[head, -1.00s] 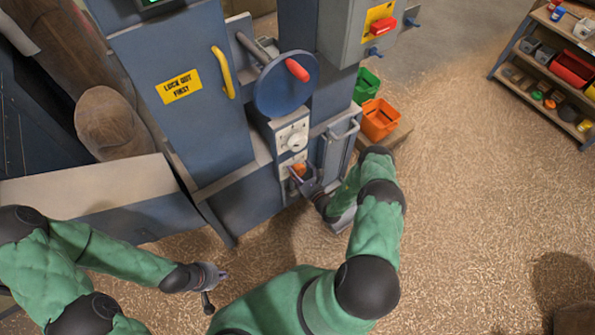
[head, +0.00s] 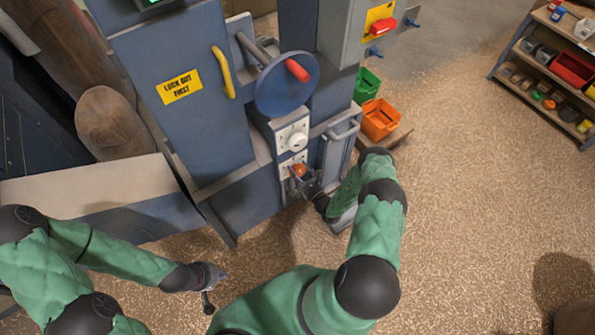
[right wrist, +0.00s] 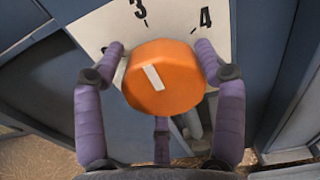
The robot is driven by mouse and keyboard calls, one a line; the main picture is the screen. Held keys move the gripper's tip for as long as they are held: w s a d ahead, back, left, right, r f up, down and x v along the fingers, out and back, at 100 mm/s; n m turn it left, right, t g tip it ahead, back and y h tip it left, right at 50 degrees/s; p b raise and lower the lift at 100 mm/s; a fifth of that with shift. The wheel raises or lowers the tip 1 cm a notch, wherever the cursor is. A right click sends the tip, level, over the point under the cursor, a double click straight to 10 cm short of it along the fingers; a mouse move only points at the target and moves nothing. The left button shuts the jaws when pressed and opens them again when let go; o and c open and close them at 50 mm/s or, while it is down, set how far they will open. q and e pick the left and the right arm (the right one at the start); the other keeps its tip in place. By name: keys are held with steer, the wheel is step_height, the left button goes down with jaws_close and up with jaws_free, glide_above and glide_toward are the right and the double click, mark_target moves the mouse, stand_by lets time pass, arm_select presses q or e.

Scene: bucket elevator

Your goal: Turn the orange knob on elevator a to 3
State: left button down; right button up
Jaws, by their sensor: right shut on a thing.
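The orange knob (head: 299,170) sits on a white dial plate low on the blue machine front. In the right wrist view the knob (right wrist: 172,88) is large, with a white bar on its face tilted up and to the left. The black 3 (right wrist: 139,8) lies above it, slightly left, and the 4 (right wrist: 206,17) lies above right. The bar leans towards the 3 side; exact alignment is hard to tell. My right gripper (right wrist: 160,75) is shut on the knob, with purple fingers at both sides and one below. My left gripper (head: 215,279) hangs over the floor, away from the machine; its opening is unclear.
A white knob (head: 297,141) is above the orange one, under a blue wheel (head: 287,85) with a red handle. A yellow handle (head: 222,72) is on the panel left. Orange (head: 380,119) and green (head: 367,86) bins stand right.

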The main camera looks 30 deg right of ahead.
steer(key=o, duration=1.1)
steer(key=shift+w+d+r, duration=0.15)
steer(key=shift+w+r, duration=0.05)
steer(key=shift+r, duration=0.1)
steer(key=shift+s+f, duration=0.1)
steer(key=shift+f, duration=0.05)
steer(key=shift+s, duration=0.55)
steer(key=s, duration=0.7)
steer(key=s+d, duration=0.1)
steer(key=s, duration=0.2)
steer(key=shift+s, duration=0.4)
steer(key=shift+a, duration=0.1)
